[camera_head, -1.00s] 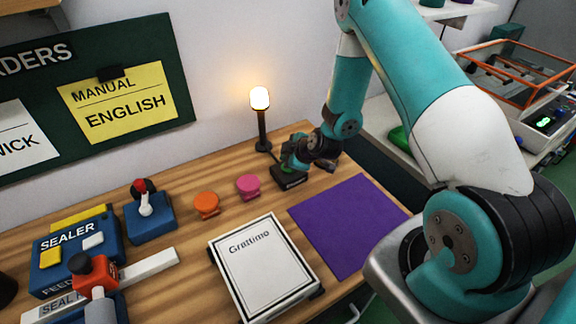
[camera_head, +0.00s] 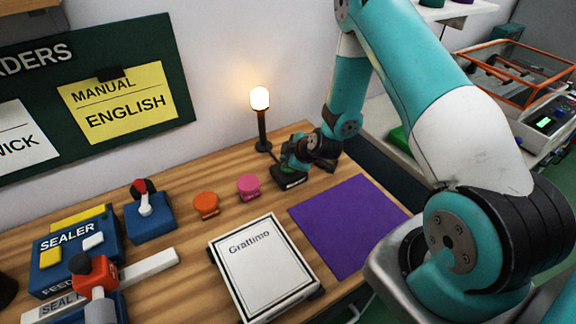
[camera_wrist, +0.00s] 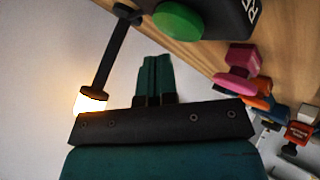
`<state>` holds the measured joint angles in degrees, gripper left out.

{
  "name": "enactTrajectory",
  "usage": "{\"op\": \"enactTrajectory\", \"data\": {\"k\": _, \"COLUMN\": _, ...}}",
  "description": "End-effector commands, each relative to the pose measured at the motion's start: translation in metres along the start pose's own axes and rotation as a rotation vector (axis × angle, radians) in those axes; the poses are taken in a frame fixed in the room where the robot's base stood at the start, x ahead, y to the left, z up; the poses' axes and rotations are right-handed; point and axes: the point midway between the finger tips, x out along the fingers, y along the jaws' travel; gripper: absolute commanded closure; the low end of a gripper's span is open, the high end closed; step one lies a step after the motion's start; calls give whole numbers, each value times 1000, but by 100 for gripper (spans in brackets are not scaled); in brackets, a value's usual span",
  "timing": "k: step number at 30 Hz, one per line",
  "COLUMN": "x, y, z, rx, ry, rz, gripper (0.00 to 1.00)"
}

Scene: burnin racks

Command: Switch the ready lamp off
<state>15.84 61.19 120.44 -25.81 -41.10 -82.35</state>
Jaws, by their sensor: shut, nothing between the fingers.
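The ready lamp (camera_head: 260,99) glows warm white on a dark post at the back of the wooden table. It is also lit in the wrist view (camera_wrist: 91,101), at the left. A dark box (camera_head: 289,182) stands in front of the lamp. In the wrist view the box (camera_wrist: 222,16) carries a round green button (camera_wrist: 178,20) and part of a white label. My gripper (camera_head: 291,165) is close above the box in the head view. In the wrist view the fingers (camera_wrist: 154,62) are shut and empty, pointing near the green button with a visible gap in the picture.
A pink knob (camera_head: 248,187) and an orange knob (camera_head: 206,204) stand left of the box. A framed Grattimo panel (camera_head: 264,267) and a purple mat (camera_head: 347,223) lie in front. A blue joystick box (camera_head: 150,217) and a sealer (camera_head: 73,252) stand at left.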

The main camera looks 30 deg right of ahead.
Motion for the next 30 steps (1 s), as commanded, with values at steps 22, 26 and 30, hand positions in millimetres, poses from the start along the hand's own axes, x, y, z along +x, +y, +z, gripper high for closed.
{"op": "enactTrajectory", "data": {"k": 22, "x": 7, "y": -5, "z": 5, "rx": 0, "ry": 0, "rz": 0, "gripper": 100}}
{"op": "enactTrajectory", "data": {"k": 26, "x": 6, "y": -4, "z": 4, "rx": 0, "ry": 0, "rz": 0, "gripper": 100}}
{"op": "enactTrajectory", "data": {"k": 30, "x": 6, "y": -4, "z": 4, "rx": 0, "ry": 0, "rz": 0, "gripper": 100}}
